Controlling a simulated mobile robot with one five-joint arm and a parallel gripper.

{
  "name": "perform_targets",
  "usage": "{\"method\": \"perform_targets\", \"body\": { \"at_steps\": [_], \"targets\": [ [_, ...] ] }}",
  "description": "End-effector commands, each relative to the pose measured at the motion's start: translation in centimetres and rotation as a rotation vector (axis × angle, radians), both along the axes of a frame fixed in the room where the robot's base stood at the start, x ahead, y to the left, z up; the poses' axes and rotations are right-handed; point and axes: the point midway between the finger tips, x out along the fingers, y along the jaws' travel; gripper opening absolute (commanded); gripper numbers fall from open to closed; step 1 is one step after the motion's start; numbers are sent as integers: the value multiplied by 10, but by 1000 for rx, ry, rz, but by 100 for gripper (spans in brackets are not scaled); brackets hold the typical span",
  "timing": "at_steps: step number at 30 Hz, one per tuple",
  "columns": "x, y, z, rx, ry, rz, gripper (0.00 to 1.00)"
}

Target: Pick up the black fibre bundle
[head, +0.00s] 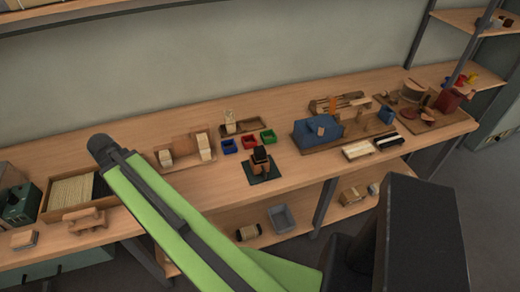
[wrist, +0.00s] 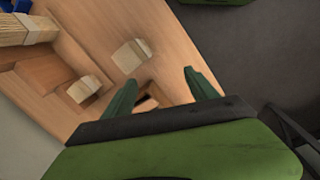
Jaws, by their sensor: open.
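My gripper (wrist: 152,82) is open, its two green fingers apart above the wooden bench. A small dark piece (wrist: 146,101), with some pale wood colour beside it, shows low between the fingers. It may be the black fibre bundle, but the gripper body hides most of it. I see no contact with it. A pale block-like bundle (wrist: 131,55) lies on the bench just beyond the fingertips. In the head view my green arm crosses the bench front, and I cannot make out the fingers or a clear black bundle there.
Pale bundles (head: 204,146) stand on a wooden holder (head: 180,142), also seen in the wrist view (wrist: 83,88). Blue, red (head: 250,142) and green bins sit right of it. A blue machine (head: 318,130) and white and black brushes (head: 387,141) are farther right. A crate (head: 70,191) stands left.

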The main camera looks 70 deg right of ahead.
Motion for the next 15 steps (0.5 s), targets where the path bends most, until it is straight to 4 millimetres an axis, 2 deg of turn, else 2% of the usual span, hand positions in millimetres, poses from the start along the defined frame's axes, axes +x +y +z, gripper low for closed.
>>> {"method": "perform_targets", "body": {
  "at_steps": [1,3,5,6,9,10,12,15],
  "targets": [
    [-25,-55,34,-23,30,29,67],
    [-67,-123,57,-49,89,106,67],
    [-108,-172,75,-61,143,169,67],
    [-135,-200,85,-63,179,206,67],
    [-198,-251,106,-55,257,288,67],
    [-213,-262,110,-51,277,308,67],
    [-242,-280,117,-40,311,344,67],
    [-264,-292,121,-28,338,376,67]
  ]
}}
